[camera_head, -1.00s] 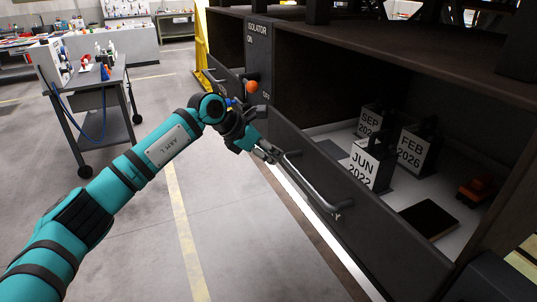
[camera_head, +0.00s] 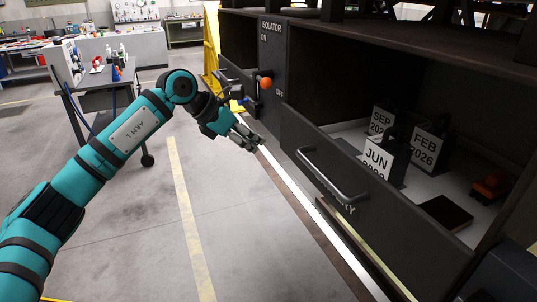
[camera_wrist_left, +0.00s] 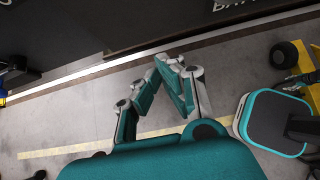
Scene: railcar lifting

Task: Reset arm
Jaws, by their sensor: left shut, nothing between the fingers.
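My left arm is teal with dark bands and comes in from the left of the head view. Its gripper (camera_head: 250,139) is shut and empty. It hangs over the floor to the left of the open drawer (camera_head: 375,205), apart from the drawer's metal handle (camera_head: 331,176). In the left wrist view the gripper fingers (camera_wrist_left: 168,62) show above grey floor, with the dark cabinet along the top. My right gripper is in neither view.
The drawer holds calendar-marked blocks such as the JUN block (camera_head: 377,160), a dark book (camera_head: 446,212) and an orange item (camera_head: 490,186). An isolator switch with an orange knob (camera_head: 266,83) is on the cabinet. A cart (camera_head: 100,88) stands at left. The floor between is clear.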

